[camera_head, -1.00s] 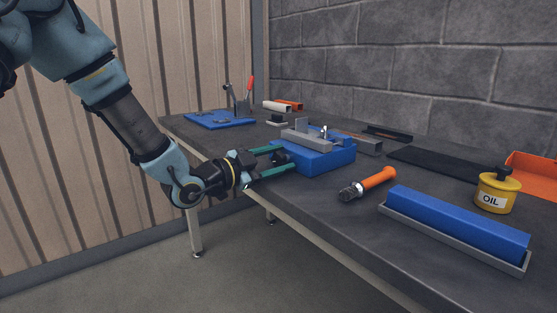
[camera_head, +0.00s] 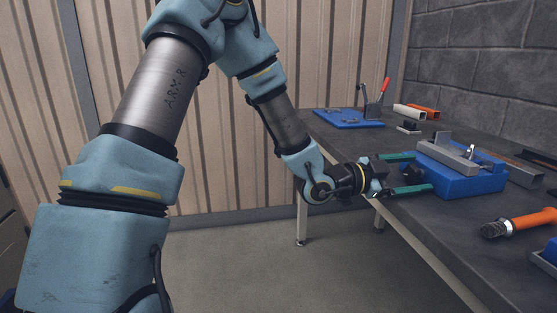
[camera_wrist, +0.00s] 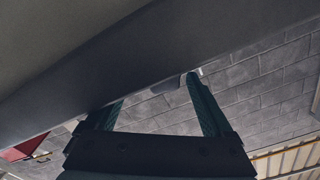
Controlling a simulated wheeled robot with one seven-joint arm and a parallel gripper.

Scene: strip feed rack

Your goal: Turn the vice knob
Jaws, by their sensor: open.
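The vice is a blue block (camera_head: 462,184) with a grey jaw assembly (camera_head: 447,153) and a small silver lever on top, near the table's front edge. A dark knob (camera_head: 413,174) is on its left side, partly hard to make out. My gripper (camera_head: 422,171) is open, its two green fingers pointing right at this side. The fingertips reach the block's left face, with the knob between them; contact cannot be told. In the wrist view my gripper (camera_wrist: 157,88) shows both fingers spread. A small grey piece lies between them, too unclear to name.
A blue plate with a red-handled clamp (camera_head: 348,118) stands at the far left of the dark table (camera_head: 400,225). An orange-handled tool (camera_head: 520,224) lies to the right of the vice. Open floor is in front of the table.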

